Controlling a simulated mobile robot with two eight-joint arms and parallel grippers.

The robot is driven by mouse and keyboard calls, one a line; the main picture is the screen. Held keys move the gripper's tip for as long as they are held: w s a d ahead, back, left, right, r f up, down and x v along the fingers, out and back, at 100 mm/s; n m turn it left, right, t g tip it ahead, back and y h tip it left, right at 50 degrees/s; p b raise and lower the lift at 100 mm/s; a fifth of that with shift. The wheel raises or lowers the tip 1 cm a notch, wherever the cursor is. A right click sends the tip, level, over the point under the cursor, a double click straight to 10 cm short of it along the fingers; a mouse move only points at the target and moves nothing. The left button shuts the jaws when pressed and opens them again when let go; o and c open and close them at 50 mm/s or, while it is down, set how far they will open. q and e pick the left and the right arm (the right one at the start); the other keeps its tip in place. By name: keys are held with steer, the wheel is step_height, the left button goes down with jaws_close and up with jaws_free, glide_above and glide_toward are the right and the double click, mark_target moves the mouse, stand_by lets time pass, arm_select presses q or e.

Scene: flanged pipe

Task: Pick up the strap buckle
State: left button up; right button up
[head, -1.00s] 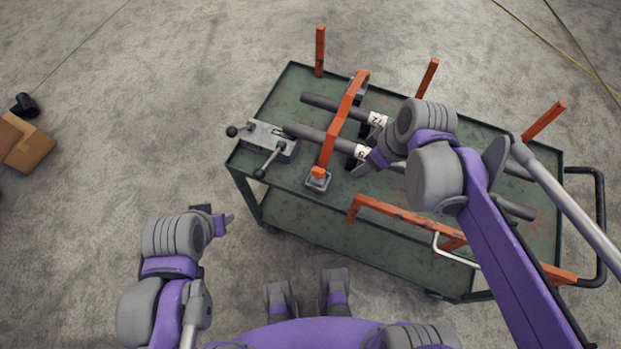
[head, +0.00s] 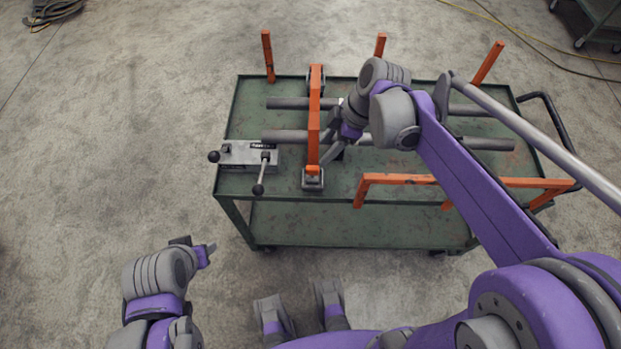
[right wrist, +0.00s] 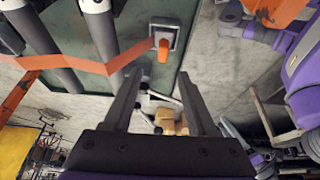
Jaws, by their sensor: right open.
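The strap buckle (head: 313,179) is a small grey metal piece at the near end of an orange strap (head: 315,120) that runs over the grey pipes on the green cart. In the right wrist view the buckle (right wrist: 163,45) is a square plate with an orange tab, beyond and between my fingers. My right gripper (head: 330,146) is open and empty, just right of the strap and beyond the buckle. Its two dark fingers also show in the right wrist view (right wrist: 160,88). My left gripper (head: 195,249) is off the cart at the lower left; its jaw opening is unclear.
A grey clamp block with black-knobbed levers (head: 248,156) sits at the cart's left end, left of the buckle. Orange posts (head: 268,56) rise along the far edge. An orange rail (head: 440,181) runs along the near right side. Deck right of the buckle is clear.

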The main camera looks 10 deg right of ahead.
mark_target(313, 167)
steer(key=x, duration=0.4)
steer(key=shift+d+b, duration=0.1)
steer(key=shift+b, duration=0.2)
steer(key=x, duration=0.3)
steer(key=b+x, duration=0.1)
steer(key=x, duration=0.1)
steer(key=shift+s+f, duration=0.2)
steer(key=shift+f, duration=0.2)
jaws_close()
stand_by(0.7)
